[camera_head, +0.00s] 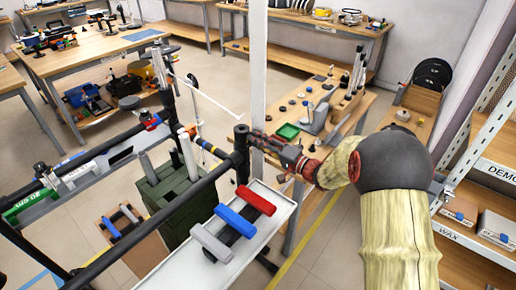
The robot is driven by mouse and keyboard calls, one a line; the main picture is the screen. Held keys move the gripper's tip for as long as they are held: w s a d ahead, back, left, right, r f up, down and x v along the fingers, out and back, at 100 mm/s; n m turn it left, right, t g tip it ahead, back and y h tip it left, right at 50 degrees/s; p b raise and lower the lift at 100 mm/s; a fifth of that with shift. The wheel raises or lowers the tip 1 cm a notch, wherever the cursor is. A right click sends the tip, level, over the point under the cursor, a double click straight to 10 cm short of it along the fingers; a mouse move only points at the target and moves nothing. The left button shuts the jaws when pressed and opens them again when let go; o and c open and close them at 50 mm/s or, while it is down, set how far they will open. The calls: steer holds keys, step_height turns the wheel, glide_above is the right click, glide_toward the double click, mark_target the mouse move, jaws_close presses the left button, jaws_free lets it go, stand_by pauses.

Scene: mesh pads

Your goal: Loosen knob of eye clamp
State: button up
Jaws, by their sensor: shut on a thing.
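A dark eye clamp (241,133) stands at the end of the black bar near the picture's centre, beside a pale upright pole. My gripper (256,142) reaches in from the right with its fingertips at the clamp's right side. It is shut on the clamp's knob, which the fingers mostly hide. The turn of the knob is too small to make out.
A white tray (185,270) below holds red, blue and grey handled pieces. Black bars (105,262) cross the left foreground. A wooden workbench (350,120) with small parts stands behind my arm. Shelves (478,215) stand at right. Open floor shows between benches.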

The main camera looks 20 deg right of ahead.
steer(key=shift+f+n+b, duration=0.1)
steer(key=shift+n+b, duration=0.2)
steer(key=shift+n, duration=0.1)
steer(key=o, duration=1.2)
steer(key=shift+c, duration=0.2)
steer(key=v, duration=1.2)
